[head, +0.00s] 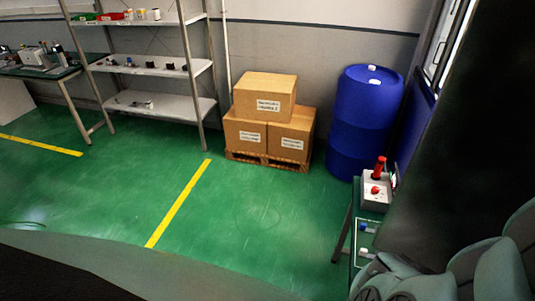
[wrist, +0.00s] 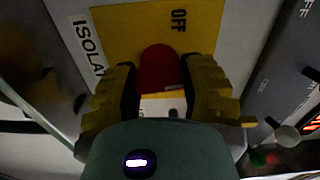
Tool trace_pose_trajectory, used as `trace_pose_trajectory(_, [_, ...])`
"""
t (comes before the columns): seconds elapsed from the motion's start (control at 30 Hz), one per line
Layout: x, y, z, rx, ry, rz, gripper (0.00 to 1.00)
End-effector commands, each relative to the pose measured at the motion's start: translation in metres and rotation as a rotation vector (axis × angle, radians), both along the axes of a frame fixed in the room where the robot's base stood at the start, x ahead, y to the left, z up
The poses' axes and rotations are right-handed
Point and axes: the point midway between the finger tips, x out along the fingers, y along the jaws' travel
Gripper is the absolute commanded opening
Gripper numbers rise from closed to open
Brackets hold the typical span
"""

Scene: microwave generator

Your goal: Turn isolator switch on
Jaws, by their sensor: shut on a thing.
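The isolator switch has a red handle (wrist: 158,68) on a yellow plate (wrist: 120,32) in the wrist view. The plate carries the word OFF at its upper right, and a partly hidden label (wrist: 88,42) beginning "ISOLA" is to its left. My gripper (wrist: 160,80), with yellow fingers and dark pads, is shut on the red handle, one finger on each side. I cannot make out the isolator or the fingers in the head view.
Right of the plate in the wrist view is a grey panel (wrist: 275,75) with a light round knob (wrist: 287,136). The head view shows a small table with a red-knobbed box (head: 376,203), a blue barrel (head: 362,125), stacked cartons (head: 266,98) and open green floor (head: 245,215).

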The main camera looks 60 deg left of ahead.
Motion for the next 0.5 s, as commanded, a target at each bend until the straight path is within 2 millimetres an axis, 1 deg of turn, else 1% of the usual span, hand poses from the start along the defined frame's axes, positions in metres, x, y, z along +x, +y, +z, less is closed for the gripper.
trace_pose_trajectory(0.03, [-0.0004,0.0001,-0.0023,0.014,-0.016,-0.003,0.07])
trace_pose_trajectory(0.2, [0.0003,0.0005,-0.0017,0.053,-0.061,0.000,0.07])
trace_pose_trajectory(0.5, [0.0003,0.0005,-0.0011,0.076,-0.086,0.000,0.07])
